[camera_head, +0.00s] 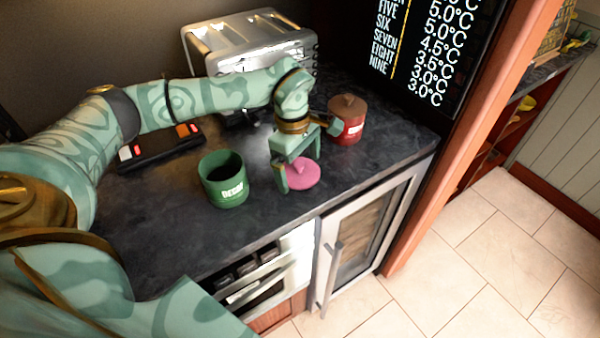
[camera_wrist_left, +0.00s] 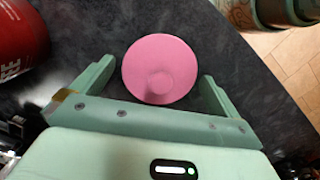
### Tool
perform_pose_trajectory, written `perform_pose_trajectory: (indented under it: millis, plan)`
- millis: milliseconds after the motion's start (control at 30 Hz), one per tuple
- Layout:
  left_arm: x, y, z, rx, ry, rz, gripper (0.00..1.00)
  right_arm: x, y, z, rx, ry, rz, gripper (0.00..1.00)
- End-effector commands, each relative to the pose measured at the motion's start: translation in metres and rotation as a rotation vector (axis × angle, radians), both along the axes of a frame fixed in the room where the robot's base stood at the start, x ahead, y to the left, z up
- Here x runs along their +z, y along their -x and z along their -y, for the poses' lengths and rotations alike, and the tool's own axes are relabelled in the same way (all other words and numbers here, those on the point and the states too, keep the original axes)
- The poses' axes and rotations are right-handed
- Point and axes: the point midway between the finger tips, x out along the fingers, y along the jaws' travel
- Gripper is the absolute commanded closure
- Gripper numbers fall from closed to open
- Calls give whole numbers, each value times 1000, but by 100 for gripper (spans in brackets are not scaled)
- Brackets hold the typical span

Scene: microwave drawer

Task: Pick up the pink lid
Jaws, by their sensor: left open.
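The pink lid (camera_head: 304,175) lies flat on the dark countertop (camera_head: 180,225), its round knob facing up. In the left wrist view the pink lid (camera_wrist_left: 160,62) sits between the two fingers of my left gripper (camera_wrist_left: 157,78). In the head view my left gripper (camera_head: 299,168) points down over the lid, open, with its near finger beside the lid's left edge. Whether the fingers touch the lid I cannot tell. My right gripper is not in view.
A green canister (camera_head: 224,180) without a lid stands left of the lid. A red canister (camera_head: 346,122) with a brown lid stands behind right. A metal toaster (camera_head: 240,42) is at the back. The counter's front edge is close, above a glass-door cooler (camera_head: 360,235).

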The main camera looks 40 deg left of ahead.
Motion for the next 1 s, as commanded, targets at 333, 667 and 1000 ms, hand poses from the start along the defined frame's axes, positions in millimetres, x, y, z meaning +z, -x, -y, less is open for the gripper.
perform_pose_trajectory:
  millis: [333,667,1000]
  plan:
    - [1,0,0,0,0,1,40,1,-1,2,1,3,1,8]
    - [5,-1,0,-1,0,3,40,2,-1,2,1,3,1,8]
    - [62,20,2,-3,-1,7,40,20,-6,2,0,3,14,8]
